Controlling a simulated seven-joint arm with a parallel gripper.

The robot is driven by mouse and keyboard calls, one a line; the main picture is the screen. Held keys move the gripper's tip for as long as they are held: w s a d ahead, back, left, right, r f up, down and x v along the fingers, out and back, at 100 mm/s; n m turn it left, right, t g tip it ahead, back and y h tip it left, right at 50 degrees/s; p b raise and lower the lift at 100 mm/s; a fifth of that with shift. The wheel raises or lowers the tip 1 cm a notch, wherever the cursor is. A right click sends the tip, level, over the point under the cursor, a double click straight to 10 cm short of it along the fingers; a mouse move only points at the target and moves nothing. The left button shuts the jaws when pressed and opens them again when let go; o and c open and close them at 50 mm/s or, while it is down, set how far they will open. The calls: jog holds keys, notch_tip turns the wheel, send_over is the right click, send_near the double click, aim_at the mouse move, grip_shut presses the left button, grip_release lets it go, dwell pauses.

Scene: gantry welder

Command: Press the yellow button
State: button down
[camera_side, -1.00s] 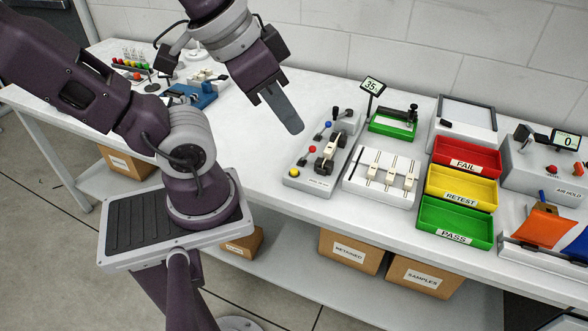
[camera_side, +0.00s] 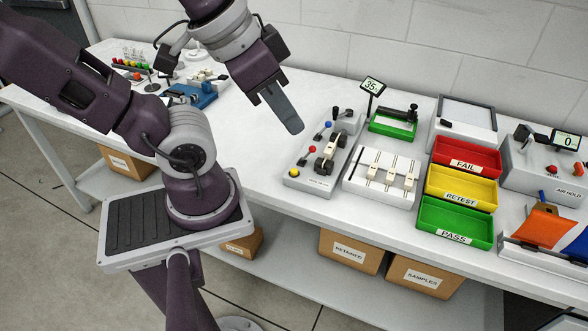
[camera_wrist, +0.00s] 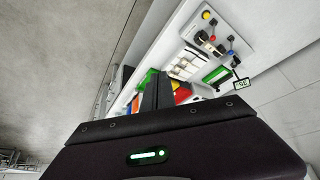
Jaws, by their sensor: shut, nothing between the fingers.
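The yellow button (camera_side: 294,173) is a small round cap at the front left corner of a grey control box (camera_side: 308,185). It also shows in the wrist view (camera_wrist: 206,15), near the top. Nothing touches it. My gripper (camera_side: 292,126) is shut and empty. In the wrist view my fingers (camera_wrist: 157,88) show as a dark shape at the middle.
The box also carries red and blue ball-topped levers and black-and-white parts. A slider panel (camera_side: 358,191) stands to its right, then red (camera_side: 452,168), yellow (camera_side: 440,197) and green (camera_side: 430,226) trays. A green scale (camera_side: 393,128) stands behind.

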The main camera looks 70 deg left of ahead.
dwell(0.3)
jog(key=n+g+h, duration=0.2)
jog(key=n+h, duration=0.7)
jog(key=n, duration=0.4)
send_over(294, 172)
jog(key=a, duration=0.2)
notch_tip(294, 172, down, 14)
jog(key=f, duration=0.1)
jog(key=shift+d+r, duration=0.15)
jog(key=shift+r, duration=0.1)
jog(key=shift+f, duration=4.4)
jog(key=shift+f, duration=0.4)
